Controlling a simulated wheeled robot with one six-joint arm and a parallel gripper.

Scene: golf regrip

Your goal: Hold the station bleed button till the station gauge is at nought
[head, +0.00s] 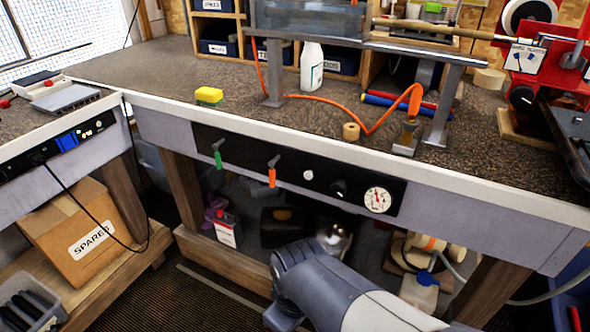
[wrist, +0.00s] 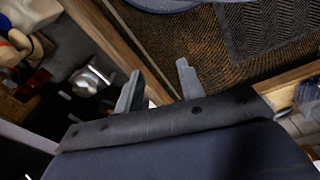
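The station gauge (head: 377,199) is a round white dial at the right end of the black panel on the bench front. Its needle is too small to read surely. A small round white button (head: 308,174) and a black knob (head: 339,188) sit to its left; no label shows which is the bleed button. In the wrist view my gripper (wrist: 158,85) is open, its two grey fingers apart with nothing between them. It points towards the floor and lower shelf, away from the panel. In the head view my arm is below the panel and the fingers are hidden.
The panel also bears a green-handled lever (head: 217,158) and an orange-handled lever (head: 272,176). An orange hose (head: 375,127) lies on the bench top (head: 185,68).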

